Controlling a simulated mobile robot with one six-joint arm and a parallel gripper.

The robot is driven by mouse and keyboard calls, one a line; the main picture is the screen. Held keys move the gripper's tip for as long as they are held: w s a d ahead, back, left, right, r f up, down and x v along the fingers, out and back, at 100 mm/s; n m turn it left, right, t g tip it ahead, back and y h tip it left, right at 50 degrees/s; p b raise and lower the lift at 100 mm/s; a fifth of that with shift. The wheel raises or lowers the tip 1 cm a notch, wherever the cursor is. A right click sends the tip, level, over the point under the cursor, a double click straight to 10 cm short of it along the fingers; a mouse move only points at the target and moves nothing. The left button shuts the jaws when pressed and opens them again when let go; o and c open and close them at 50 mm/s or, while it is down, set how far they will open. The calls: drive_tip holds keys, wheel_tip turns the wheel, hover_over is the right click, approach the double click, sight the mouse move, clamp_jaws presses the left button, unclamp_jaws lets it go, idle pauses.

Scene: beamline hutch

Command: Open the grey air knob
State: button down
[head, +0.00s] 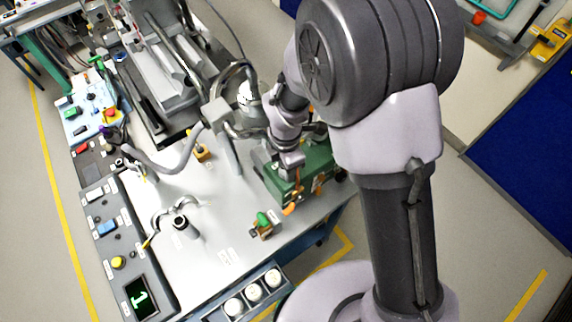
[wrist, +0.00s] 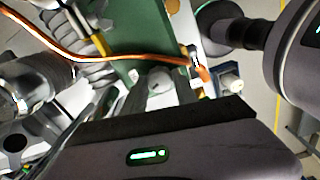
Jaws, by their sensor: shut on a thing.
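My gripper (head: 289,163) is at the green box (head: 304,178) on the near right part of the bench. In the wrist view, the fingers of my gripper (wrist: 160,92) reach to the face of the green box (wrist: 138,20). They are shut on a small round grey knob (wrist: 159,80), which shows between them. I cannot tell from its face how far the knob is turned. In the head view the knob is hidden behind my gripper and arm.
A copper-coloured pipe (wrist: 120,56) crosses the green box close to the fingers. A pale knob or fitting (wrist: 228,83) stands to the right of them. On the bench, a small green-topped valve (head: 263,222) stands nearby, and a control panel (head: 110,238) runs along the left edge.

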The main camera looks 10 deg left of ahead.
drive_tip(key=shift+n, duration=0.6)
drive_tip(key=c, duration=1)
unclamp_jaws()
drive_tip(key=shift+o, duration=0.2)
wheel_tip(320, 180, up, 18)
drive_tip(key=p, duration=0.3)
drive_tip(key=shift+f, duration=0.25)
